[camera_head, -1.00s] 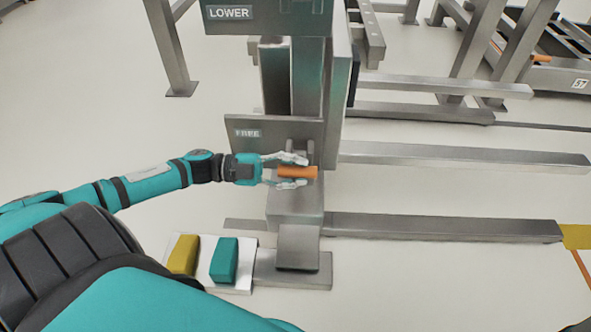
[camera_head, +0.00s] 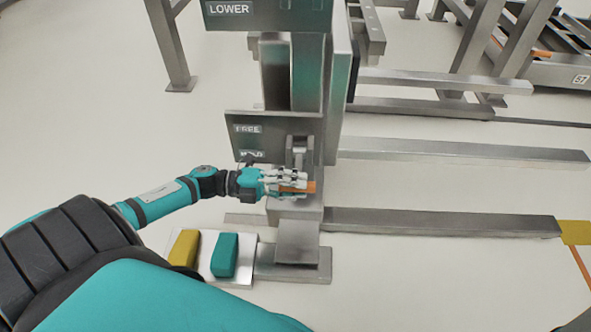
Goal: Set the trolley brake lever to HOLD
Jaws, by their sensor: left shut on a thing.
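The trolley brake lever has an orange handle (camera_head: 311,187) low on the front of the grey metal trolley post. My left gripper (camera_head: 291,184) is shut on this handle, coming from the left, and its fingers cover most of it. The handle's right end shows past the fingertips. A grey label plate (camera_head: 284,131) behind the lever reads FREE near the top, with a second label below it, partly hidden, that looks like HOLD. The lever is at about the height just below that lower label. My right gripper does not show.
A white tray (camera_head: 247,275) with a yellow block (camera_head: 184,248) and a teal block (camera_head: 224,255) lies on the floor left of the post's foot. Metal rails (camera_head: 445,222) run right from the post. A plate marked LOWER (camera_head: 267,14) is above.

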